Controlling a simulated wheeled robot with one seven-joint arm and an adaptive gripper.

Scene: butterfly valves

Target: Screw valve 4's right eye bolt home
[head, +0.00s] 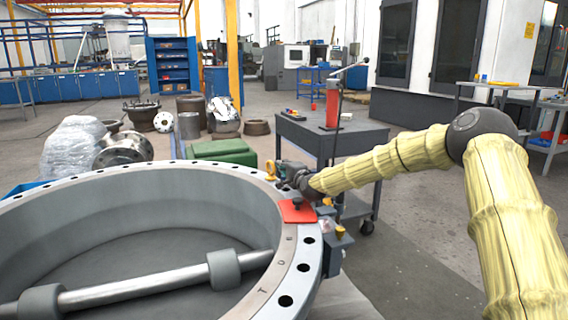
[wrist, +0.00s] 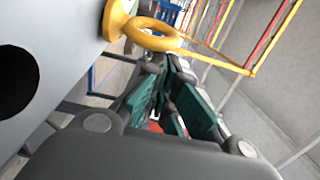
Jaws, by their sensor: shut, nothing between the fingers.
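A large grey valve ring (head: 60,205) fills the lower left of the head view, with a shaft across its bore. A yellow eye bolt (head: 270,170) stands at its far right rim. In the wrist view the eye bolt's ring (wrist: 152,35) and flared collar show at the top, against the grey flange face (wrist: 62,40). Whether the collar touches the flange is unclear. My gripper (head: 283,172) is beside the eye bolt, just right of it. In the wrist view my gripper's green-padded fingers (wrist: 172,105) are shut and empty, below the ring and apart from it. No valve number is readable.
A red plate with a black knob (head: 298,210) lies on the rim near my gripper. A yellow-topped part (head: 341,233) sits at the rim's outer edge. A dark wheeled cart (head: 345,142) with a red cylinder (head: 332,105) stands behind my arm.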

